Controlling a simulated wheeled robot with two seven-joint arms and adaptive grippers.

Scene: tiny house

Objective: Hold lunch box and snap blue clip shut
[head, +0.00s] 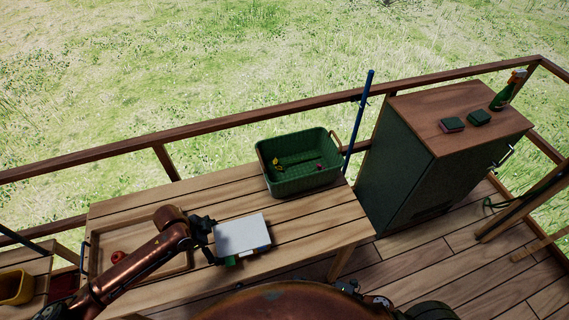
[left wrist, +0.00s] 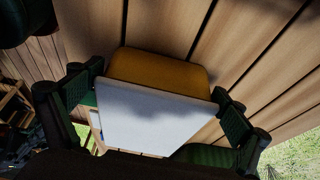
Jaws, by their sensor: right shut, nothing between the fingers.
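The lunch box (head: 242,235) lies on the wooden table, white on top, with small green, red and yellow parts along its near edge. My left gripper (head: 209,241) is at its left end, with a finger on each side. In the left wrist view, the gripper (left wrist: 160,100) spans the white top (left wrist: 150,110), its fingers against both edges. An orange-yellow part (left wrist: 160,72) lies beyond it. I cannot make out the blue clip clearly. My right gripper is not seen.
A green basket (head: 262,165) with small items stands at the table's back right. A wooden tray (head: 97,250) holding a red item (head: 118,257) is at left. A green cabinet (head: 398,170) stands to the right. Table planks right of the lunch box are clear.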

